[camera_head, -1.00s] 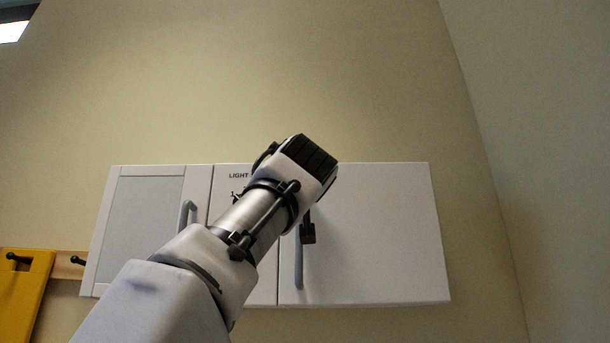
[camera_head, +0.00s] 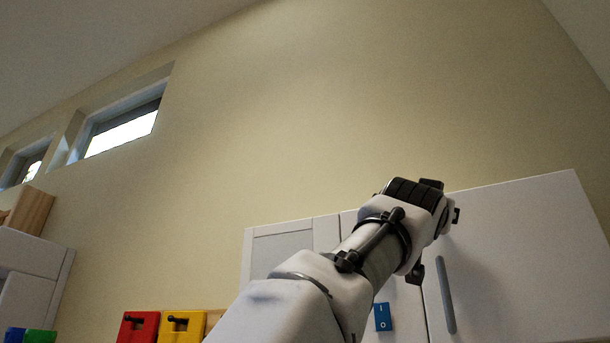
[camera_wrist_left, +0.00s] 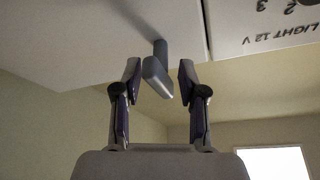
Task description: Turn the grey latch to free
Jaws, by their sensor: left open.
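The grey latch (camera_wrist_left: 157,78) shows in the left wrist view as a short stem with a bar-shaped lever, standing out from the white cabinet door panel (camera_wrist_left: 85,40). My left gripper (camera_wrist_left: 160,70) is open, with one finger on each side of the lever. Gaps show between the lever and both fingers. In the head view my left gripper (camera_head: 428,218) is seen from behind in front of the white cabinet (camera_head: 515,245), and it hides the latch. My right gripper is in neither view.
A blue I/O plate (camera_head: 382,317) sits below my arm. Red (camera_head: 138,328) and yellow (camera_head: 182,327) boards hang at lower left. The wall above the cabinet is clear.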

